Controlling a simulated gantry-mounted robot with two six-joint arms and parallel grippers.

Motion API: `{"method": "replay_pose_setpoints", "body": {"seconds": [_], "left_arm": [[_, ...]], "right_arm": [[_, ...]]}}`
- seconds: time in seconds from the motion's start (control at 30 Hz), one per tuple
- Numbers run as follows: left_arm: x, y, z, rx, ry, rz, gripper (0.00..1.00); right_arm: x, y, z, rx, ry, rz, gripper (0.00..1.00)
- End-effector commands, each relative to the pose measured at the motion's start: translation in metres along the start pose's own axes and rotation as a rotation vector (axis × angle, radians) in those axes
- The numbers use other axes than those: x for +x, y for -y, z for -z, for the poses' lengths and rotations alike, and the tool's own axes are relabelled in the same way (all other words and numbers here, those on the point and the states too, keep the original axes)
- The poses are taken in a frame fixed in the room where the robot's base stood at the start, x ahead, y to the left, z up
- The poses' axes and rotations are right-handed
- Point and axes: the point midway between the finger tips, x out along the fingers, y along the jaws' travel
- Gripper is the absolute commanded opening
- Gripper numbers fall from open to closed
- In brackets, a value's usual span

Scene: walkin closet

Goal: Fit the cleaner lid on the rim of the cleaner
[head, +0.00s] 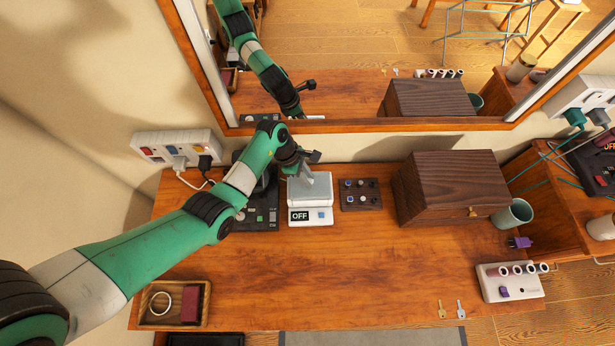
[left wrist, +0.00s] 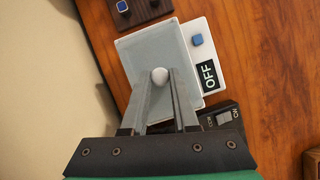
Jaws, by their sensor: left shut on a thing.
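The cleaner (head: 325,215) is a small white box with an OFF display, standing near the back of the wooden desk. It also shows in the left wrist view (left wrist: 199,36). The cleaner lid (head: 296,190) is a flat pale-grey plate with a round knob, over the top of the cleaner. In the left wrist view the lid (left wrist: 136,58) looks slightly turned against the body; I cannot tell whether it rests on the rim. My left gripper (left wrist: 160,78) is shut on the lid's knob, reaching down from above. My right gripper is not in view.
A black device (head: 262,217) stands close on the cleaner's left, and a dark tray with knobs (head: 361,195) on its right. A brown wooden box (head: 450,187) and a green cup (head: 513,215) are further right. A mirror rises behind. The desk's front middle is clear.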

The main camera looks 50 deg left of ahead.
Motion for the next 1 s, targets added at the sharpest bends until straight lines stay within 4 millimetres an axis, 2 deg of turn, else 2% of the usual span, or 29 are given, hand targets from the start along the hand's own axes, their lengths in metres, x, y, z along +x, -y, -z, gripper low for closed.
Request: {"method": "replay_pose_setpoints", "body": {"seconds": [0.4, 0.43, 0.6, 0.87, 1.0], "left_arm": [[0.003, 0.0, 0.001, 0.0, 0.0, 0.0, 0.0], [0.003, 0.0, 0.001, 0.0, 0.0, 0.0, 0.33], [0.003, 0.0, 0.001, 0.0, 0.0, 0.0, 0.63], [0.003, 0.0, 0.001, 0.0, 0.0, 0.0, 0.63], [-0.009, -0.001, 0.0, -0.001, 0.0, -0.001, 0.63]], "right_arm": [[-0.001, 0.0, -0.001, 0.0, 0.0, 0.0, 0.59], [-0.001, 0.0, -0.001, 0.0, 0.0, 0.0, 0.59], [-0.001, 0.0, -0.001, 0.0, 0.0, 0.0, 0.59], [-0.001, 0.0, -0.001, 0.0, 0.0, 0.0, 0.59], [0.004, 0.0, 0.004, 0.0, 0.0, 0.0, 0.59]]}}
